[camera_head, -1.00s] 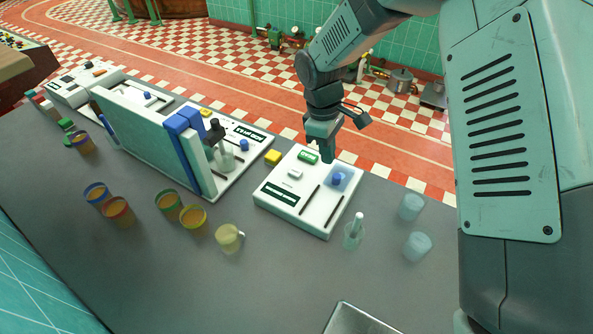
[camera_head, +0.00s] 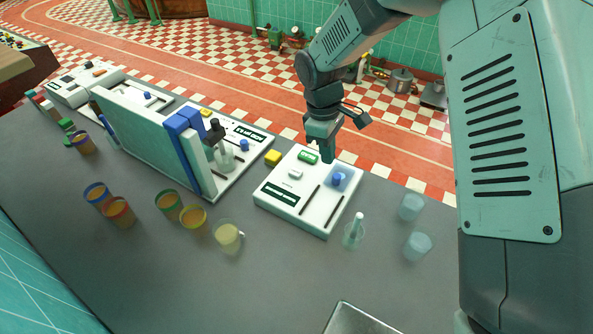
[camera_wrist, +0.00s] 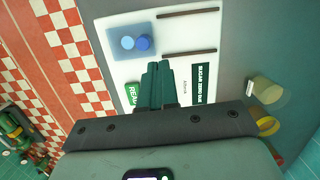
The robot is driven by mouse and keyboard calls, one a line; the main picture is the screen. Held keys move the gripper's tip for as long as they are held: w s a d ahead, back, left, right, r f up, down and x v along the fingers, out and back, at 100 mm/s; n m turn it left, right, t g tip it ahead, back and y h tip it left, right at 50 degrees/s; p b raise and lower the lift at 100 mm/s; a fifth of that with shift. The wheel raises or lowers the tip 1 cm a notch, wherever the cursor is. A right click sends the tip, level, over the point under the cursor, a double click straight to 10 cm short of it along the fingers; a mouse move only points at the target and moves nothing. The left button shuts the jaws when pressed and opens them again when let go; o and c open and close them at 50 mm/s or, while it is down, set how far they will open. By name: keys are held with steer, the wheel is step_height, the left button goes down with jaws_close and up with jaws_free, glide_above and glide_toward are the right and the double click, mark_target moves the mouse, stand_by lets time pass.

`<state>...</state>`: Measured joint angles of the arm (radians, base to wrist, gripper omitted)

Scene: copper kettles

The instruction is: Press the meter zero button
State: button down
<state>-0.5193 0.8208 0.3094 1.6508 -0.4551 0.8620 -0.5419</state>
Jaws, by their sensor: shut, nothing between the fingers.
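A white meter panel (camera_head: 262,197) lies on the grey bench. It carries a green button (camera_head: 308,157), a small white button (camera_head: 295,174), a blue knob (camera_head: 337,179) on a light-blue square, and a dark label (camera_head: 280,195). In the wrist view the green button (camera_wrist: 133,94) reads "READ" and the label (camera_wrist: 201,83) seems to begin "SUGAR ZERO"; the rest is too small. My gripper (camera_head: 327,158) is shut and empty, pointing down over the panel's far edge, near the green button and blue knob. In the wrist view its fingertips (camera_wrist: 159,66) hide part of the panel, and the white button does not show.
A metal tray (camera_head: 355,320) lies at the front.

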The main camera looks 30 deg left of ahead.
mark_target(293, 173)
stand_by(0.8)
steer(key=f+t, duration=0.1)
steer(key=a+f+n+t+h, duration=0.1)
steer(key=a+f+t+h, duration=0.1)
steer(key=shift+s+a+f, duration=0.25)
steer(key=shift+s+f, duration=0.1)
steer(key=shift+s, duration=0.05)
steer(key=a+r+n+t, duration=0.2)
steer(key=a+r+t, duration=0.2)
steer(key=a+t, duration=0.1)
steer(key=shift+a+r+n, duration=0.3)
steer(key=shift+a+r, duration=0.05)
steer(key=shift+a, duration=0.4)
steer(key=shift+f, duration=4.4)
steer(key=shift+f, duration=0.45)
